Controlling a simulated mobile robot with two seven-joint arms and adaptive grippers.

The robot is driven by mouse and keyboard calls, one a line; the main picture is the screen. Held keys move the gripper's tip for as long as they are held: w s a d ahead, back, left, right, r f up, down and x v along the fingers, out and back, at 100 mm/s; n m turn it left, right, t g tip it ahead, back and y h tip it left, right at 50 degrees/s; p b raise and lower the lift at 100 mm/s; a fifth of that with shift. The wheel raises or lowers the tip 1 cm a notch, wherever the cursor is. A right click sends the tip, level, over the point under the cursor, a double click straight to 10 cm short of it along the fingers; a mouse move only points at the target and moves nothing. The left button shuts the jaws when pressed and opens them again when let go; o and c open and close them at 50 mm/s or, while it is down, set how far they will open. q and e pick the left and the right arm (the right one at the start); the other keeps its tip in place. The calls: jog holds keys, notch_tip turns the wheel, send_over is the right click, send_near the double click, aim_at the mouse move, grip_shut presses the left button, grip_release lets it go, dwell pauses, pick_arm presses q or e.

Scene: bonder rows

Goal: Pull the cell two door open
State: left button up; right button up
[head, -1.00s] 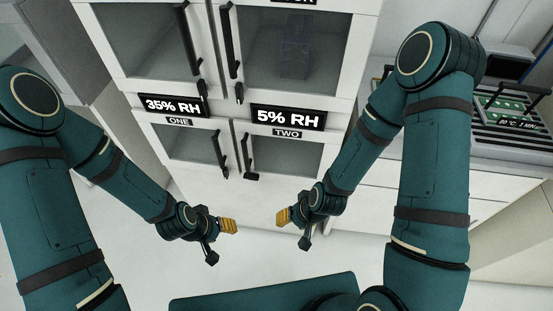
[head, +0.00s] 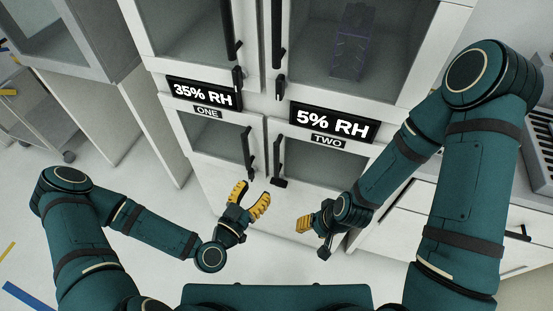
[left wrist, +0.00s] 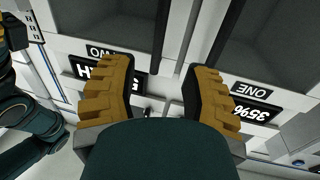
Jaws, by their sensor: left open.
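The cell two door (head: 315,170) is a small white-framed window door under the "5% RH" sign (head: 335,122) and the "TWO" label (head: 327,141). It looks closed. Its black upright handle (head: 278,158) is on its left edge. In the left wrist view, which is upside down, the handle (left wrist: 161,35) is a dark bar beyond the fingers. My left gripper (head: 251,194) is open and empty, its yellow fingers pointing up at the cabinet, just below the handles and apart from them in the picture. My right gripper (head: 304,224) hangs lower right, side-on; its opening is unclear.
The cell one door (head: 213,138) with its own handle (head: 249,150) is close on the left. Larger doors with handles are above; a clear rack (head: 352,45) stands behind one. White drawers (head: 400,215) are at right. The floor at left is open, with a cart (head: 35,115) farther back.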

aim_at(275, 163)
pick_arm(q)
jog(key=b+x, duration=0.1)
jog(key=x, duration=1.1)
jog(key=shift+w+d+f, duration=0.1)
jog(key=shift+w, duration=0.05)
grip_shut()
